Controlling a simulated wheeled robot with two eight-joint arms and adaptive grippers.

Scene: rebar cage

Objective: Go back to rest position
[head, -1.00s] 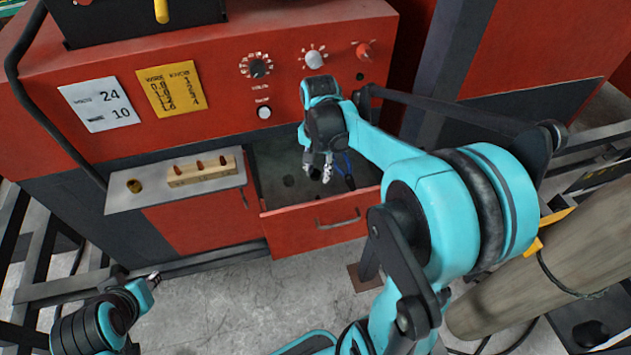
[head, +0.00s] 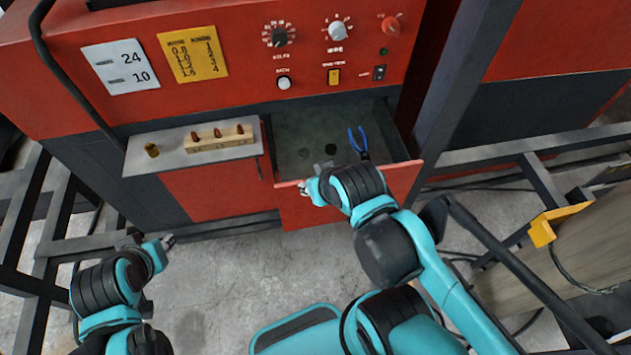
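My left gripper (head: 168,242) is at the lower left, above the concrete floor and apart from the machine; its fingers are small and I cannot tell if they are open. My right gripper (head: 305,190) is in front of the open drawer (head: 290,150), near its front panel, with its fingers mostly hidden by the wrist.
The red machine (head: 230,95) has knobs and switches on its front. A grey shelf (head: 160,162) left of the drawer holds a wooden block (head: 218,141) with copper-coloured tips and a brass piece (head: 151,150). Dark metal frames stand left and right. A thick cylinder (head: 590,250) is at the right.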

